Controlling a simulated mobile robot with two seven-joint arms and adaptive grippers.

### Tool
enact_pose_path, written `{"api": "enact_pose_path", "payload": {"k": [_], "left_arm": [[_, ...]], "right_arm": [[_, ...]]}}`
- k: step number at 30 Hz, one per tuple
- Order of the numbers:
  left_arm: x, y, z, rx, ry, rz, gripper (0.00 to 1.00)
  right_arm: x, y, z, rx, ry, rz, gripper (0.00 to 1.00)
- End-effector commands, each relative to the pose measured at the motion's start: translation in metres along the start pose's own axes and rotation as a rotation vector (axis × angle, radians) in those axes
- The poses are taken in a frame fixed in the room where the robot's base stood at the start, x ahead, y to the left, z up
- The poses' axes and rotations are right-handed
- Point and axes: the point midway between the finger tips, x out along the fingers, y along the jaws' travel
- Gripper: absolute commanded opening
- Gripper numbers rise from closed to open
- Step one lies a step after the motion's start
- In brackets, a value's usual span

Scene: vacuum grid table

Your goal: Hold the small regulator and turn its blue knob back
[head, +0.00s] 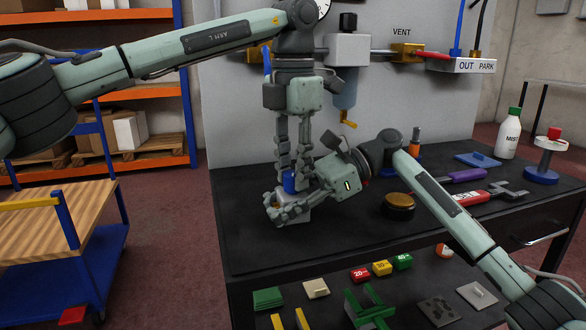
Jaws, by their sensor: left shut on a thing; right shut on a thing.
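The small regulator (295,219) stands upright near the left side of the dark bench top. Its pale body is partly hidden behind my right gripper. Its blue knob (289,183) shows on top. My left gripper (292,178) points straight down from above, with its fingers shut on the blue knob. My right gripper (287,208) reaches in from the right, low over the bench, and is shut on the regulator's body. The exact finger contacts are partly hidden.
A round amber-topped dark puck (398,206) sits right of my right gripper. A red-handled wrench (470,198), a purple-handled tool (467,175) and a white bottle (508,134) lie or stand farther right. A panel with a filter unit (345,90) rises behind. The front left bench top is clear.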

Motion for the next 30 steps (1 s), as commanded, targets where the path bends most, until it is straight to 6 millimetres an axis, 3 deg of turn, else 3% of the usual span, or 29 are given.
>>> {"api": "enact_pose_path", "payload": {"k": [13,30], "left_arm": [[-0.0001,0.0002,-0.0001,-0.286,0.0,0.001,0.0],[0.0,0.0004,-0.0002,-0.356,0.0,0.001,0.0]], "right_arm": [[-0.0003,-0.0002,0.0001,0.0,0.0,-0.001,0.0],[-0.0003,-0.0001,0.0001,0.0,0.0,-0.001,0.0]]}}
